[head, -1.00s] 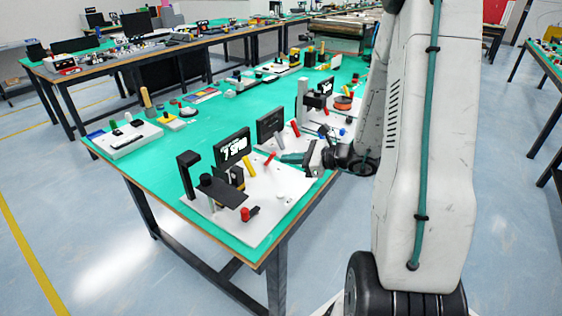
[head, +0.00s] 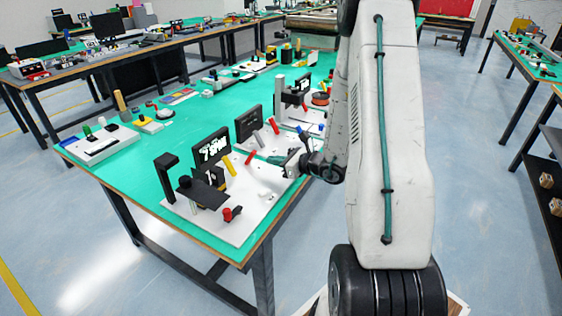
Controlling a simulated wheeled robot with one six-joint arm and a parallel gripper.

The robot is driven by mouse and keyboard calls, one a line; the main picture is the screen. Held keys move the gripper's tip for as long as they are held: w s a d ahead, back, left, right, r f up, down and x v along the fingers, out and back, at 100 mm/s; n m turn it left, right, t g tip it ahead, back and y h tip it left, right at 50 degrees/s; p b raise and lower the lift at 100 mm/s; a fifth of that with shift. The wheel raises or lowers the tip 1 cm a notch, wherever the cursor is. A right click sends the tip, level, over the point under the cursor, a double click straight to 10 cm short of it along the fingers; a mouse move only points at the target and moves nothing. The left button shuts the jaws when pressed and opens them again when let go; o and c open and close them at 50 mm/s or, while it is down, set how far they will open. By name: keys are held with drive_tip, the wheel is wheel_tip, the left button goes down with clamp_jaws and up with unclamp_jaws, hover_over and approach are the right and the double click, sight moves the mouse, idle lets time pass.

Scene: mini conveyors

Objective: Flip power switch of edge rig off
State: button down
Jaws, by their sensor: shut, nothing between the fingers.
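The rig at the table's near corner stands on a white base plate (head: 245,205) in the head view. It carries a black bracket (head: 166,177), a display with white text (head: 213,148), a yellow lever (head: 230,166) and a red knob-like part (head: 231,213). A small white part (head: 264,192) sits on the plate's right side. I cannot tell which part is the power switch, or its position. My gripper (head: 281,161) is shut and empty, low over the right rear side of this plate, pointing left. Contact with anything cannot be made out.
A second dark screen (head: 248,123) with red levers (head: 274,126) stands just behind my gripper. A grey post rig (head: 281,100) is farther back. A white control box (head: 98,144) lies at the table's left. The green mat (head: 133,172) between is clear.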

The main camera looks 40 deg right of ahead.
sight(252, 158)
drive_tip(key=x, duration=0.5)
drive_tip(key=shift+w, duration=0.15)
